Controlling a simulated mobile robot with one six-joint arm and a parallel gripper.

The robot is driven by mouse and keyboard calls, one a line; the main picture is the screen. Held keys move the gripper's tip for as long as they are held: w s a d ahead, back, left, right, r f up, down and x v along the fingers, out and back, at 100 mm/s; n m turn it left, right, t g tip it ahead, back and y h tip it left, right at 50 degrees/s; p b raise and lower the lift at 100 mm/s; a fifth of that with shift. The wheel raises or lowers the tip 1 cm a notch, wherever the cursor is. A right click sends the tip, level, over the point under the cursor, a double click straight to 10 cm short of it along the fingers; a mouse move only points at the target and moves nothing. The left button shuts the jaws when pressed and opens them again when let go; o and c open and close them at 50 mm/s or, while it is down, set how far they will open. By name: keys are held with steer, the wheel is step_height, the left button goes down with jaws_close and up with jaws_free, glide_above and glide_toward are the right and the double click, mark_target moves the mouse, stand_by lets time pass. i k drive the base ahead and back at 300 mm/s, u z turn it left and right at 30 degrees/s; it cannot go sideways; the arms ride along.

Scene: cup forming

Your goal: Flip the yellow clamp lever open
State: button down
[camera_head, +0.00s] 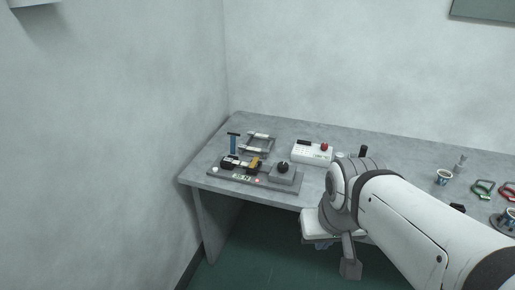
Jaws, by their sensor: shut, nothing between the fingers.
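The yellow clamp lever (254,163) is small in the head view, on the grey fixture plate (222,173) near the table's front left. Its exact angle is too small to tell. A black part with a light top sits just left of it, and a grey block with a black knob (283,167) stands to its right. My gripper (349,268) hangs at the end of my white arm, in front of the table edge, right of and nearer than the lever. It is shut and empty, well apart from the lever. My wrist partly hides it.
Cups (443,176) and green and red-handled tools (483,188) are at the far right. A wall borders the table's left.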

mark_target(253, 162)
steer(key=i, duration=1)
steer(key=z, duration=0.05)
